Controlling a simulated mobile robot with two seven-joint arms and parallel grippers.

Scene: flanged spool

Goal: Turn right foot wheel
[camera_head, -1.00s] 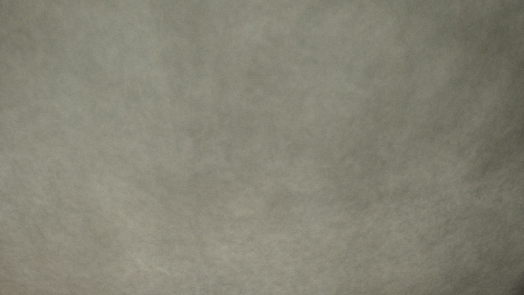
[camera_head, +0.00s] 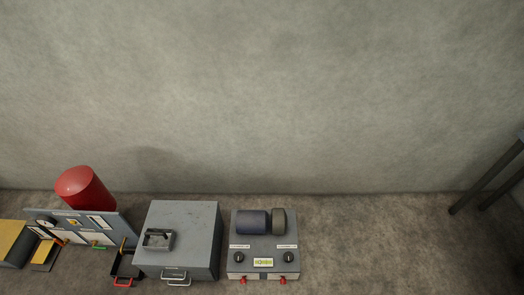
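A grey box-shaped machine (camera_head: 264,272) stands on the floor at the lower middle of the head view. A dark blue cylinder (camera_head: 251,222) and a dark grey roller (camera_head: 279,221) lie side by side on its top. Its sloping front has a left black knob (camera_head: 239,257) and a right black knob (camera_head: 289,257), with small labels above them. A small red part on the left (camera_head: 242,281) and another on the right (camera_head: 282,281) show at its front edge. I cannot tell which part is the right foot wheel. Neither of my grippers is in view.
A grey metal cabinet (camera_head: 205,250) with a handle stands close left of the machine. Further left are a grey panel (camera_head: 112,225), a red cylinder (camera_head: 84,187) and a yellow-topped block (camera_head: 10,238). Dark bars (camera_head: 488,180) stand at the right edge. The floor right of the machine is clear.

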